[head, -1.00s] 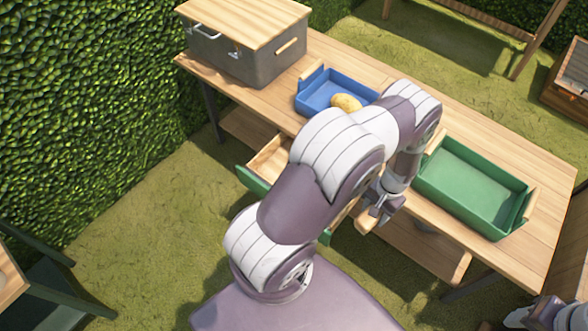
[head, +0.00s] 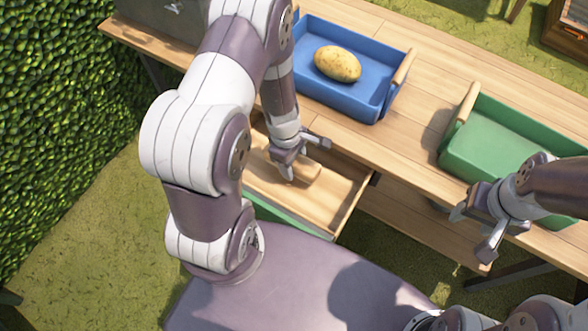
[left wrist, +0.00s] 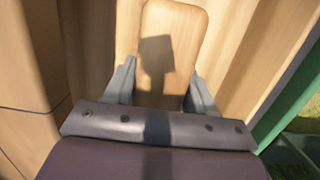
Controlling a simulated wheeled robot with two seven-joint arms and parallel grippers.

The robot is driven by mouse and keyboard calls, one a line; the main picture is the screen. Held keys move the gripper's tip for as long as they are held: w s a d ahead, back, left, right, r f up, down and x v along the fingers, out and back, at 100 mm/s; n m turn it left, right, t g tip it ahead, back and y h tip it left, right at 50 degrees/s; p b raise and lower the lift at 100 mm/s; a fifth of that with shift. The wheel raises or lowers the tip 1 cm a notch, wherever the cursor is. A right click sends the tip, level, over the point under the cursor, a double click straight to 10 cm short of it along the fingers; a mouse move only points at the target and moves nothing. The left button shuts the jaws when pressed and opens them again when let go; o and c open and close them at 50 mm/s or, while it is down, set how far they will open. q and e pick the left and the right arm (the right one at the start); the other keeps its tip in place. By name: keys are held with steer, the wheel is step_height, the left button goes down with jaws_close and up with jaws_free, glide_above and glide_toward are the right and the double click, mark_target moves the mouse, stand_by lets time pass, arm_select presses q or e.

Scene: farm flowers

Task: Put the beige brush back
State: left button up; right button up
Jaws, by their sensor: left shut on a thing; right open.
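The beige brush (left wrist: 172,45) is between the fingers of my left gripper (left wrist: 160,88) in the left wrist view, with its flat wooden back facing the camera. Its bristles are hidden. In the head view my left gripper (head: 299,158) points down over the open wooden drawer (head: 325,207), shut on the brush (head: 307,170). The brush is within the drawer's outline; I cannot tell whether it touches the drawer floor. My right gripper (head: 474,228) is open and empty, in front of the green tray.
A blue tray (head: 385,62) with a potato (head: 337,64) stands on the wooden table (head: 400,140) behind the drawer. A green tray (head: 480,100) stands to the right. A grey box (head: 160,18) is at the back left. A hedge (head: 60,110) borders the left.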

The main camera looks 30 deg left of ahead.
arm_select(q)
step_height(320, 180, down, 3)
steer(key=shift+f+b, duration=0.1)
steer(key=shift+b, duration=0.5)
steer(key=shift+r, duration=0.2)
steer(key=shift+f, duration=0.1)
steer(key=o, duration=1.4)
